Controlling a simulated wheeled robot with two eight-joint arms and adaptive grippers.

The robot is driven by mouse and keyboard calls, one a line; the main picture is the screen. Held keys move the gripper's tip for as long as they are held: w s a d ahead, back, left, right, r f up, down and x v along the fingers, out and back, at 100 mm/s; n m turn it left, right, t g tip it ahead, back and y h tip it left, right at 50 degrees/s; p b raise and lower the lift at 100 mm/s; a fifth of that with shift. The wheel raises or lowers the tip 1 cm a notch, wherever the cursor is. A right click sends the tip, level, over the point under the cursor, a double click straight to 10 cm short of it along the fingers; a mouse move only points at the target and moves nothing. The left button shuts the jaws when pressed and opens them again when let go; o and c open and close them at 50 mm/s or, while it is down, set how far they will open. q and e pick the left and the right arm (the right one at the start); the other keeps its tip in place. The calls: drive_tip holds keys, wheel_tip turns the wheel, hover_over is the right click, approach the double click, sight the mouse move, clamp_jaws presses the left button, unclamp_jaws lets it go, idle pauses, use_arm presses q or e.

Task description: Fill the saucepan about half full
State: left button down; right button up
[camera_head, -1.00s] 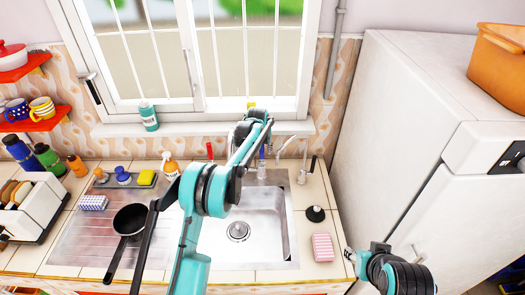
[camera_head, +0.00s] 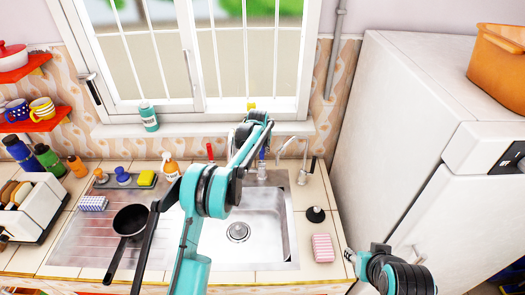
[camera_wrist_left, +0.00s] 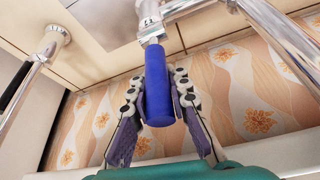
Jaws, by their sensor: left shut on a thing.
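The black saucepan (camera_head: 131,220) stands upright on the metal drainboard left of the sink, its handle towards the front. No water shows in it. The sink (camera_head: 262,208) is bare around its drain, with no visible stream. The tap's blue handle (camera_head: 262,153) is at the back of the sink, its red handle (camera_head: 210,151) further left. My left gripper (camera_wrist_left: 157,88) is shut on the blue handle (camera_wrist_left: 158,95), one finger on each side; in the head view my own arm mostly hides it. Part of my right arm shows at the lower right, without a clear gripper.
A soap bottle (camera_head: 171,171), a yellow sponge (camera_head: 147,178) and a blue-knobbed brush (camera_head: 122,175) stand behind the saucepan. A pink sponge (camera_head: 323,247) and a black plug (camera_head: 315,214) lie right of the sink. The white fridge (camera_head: 390,130) bounds the right side.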

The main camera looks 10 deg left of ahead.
use_arm(q)
drive_tip(key=shift+s+d+f+t+b, duration=0.15)
drive_tip(key=shift+s+t+b, duration=0.5)
drive_tip(key=shift+b, duration=0.35)
drive_tip(key=shift+t, duration=0.45)
drive_tip(key=shift+r, duration=0.2)
drive_tip(key=c, duration=1.4)
unclamp_jaws()
drive_tip(key=v, duration=1.2)
drive_tip(key=shift+d, duration=0.25)
